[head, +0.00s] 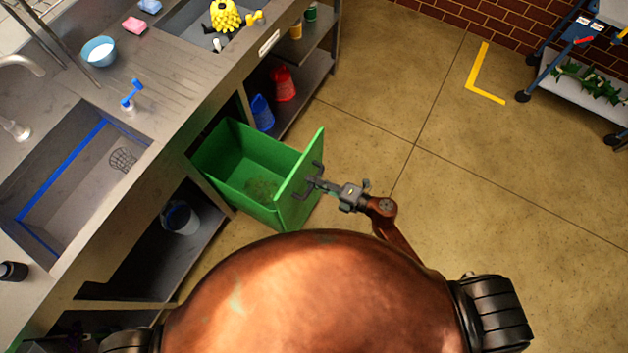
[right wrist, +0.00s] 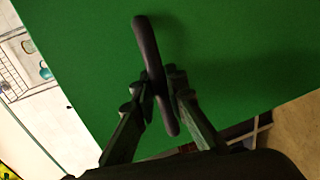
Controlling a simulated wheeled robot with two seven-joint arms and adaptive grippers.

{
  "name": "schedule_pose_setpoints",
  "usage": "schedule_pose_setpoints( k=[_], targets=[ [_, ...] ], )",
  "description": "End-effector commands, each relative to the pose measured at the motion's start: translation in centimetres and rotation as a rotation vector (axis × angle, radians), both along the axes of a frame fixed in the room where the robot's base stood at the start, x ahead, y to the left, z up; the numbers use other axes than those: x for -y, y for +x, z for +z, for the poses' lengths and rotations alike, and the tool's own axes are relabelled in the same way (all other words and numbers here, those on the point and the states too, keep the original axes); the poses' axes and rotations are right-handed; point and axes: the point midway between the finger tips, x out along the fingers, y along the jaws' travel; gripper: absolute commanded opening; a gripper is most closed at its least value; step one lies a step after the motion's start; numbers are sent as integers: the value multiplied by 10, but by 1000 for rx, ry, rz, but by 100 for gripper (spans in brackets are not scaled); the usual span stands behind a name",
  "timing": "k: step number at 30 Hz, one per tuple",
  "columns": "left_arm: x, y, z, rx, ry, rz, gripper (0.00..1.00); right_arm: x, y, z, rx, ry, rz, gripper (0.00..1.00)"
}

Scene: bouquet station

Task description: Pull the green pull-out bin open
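The green pull-out bin (head: 255,170) stands well out from the counter front, and its open top shows some greenish matter inside. Its front panel (head: 301,180) faces my right arm and fills much of the right wrist view (right wrist: 240,50). A dark bar handle (head: 319,167) is fixed on that panel; it also shows in the right wrist view (right wrist: 147,45). My right gripper (head: 314,183) is at the handle. In the right wrist view its fingers (right wrist: 160,88) lie close on both sides of the bar, shut on it. My left gripper is not in view.
The counter (head: 170,95) with a sink (head: 75,170) runs along the left. Red (head: 283,83) and blue (head: 262,112) containers stand on the shelf beyond the bin. A bucket (head: 180,217) sits under the counter. The floor right of the bin is clear up to a cart (head: 590,80).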

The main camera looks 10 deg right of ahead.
Motion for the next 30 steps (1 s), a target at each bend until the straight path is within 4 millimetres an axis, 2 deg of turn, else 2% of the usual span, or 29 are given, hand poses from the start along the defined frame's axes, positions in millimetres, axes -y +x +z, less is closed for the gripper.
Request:
schedule_pose_setpoints(
  k=[7,17,23,30],
  targets=[
    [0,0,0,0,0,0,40,1,0,-1,-1,0,-1,29],
    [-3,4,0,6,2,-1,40,3,-2,0,-1,0,-1,29],
    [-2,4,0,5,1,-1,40,25,-20,5,-2,-2,-2,29],
    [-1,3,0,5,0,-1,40,65,-50,16,-2,-2,-2,29]
  ],
)
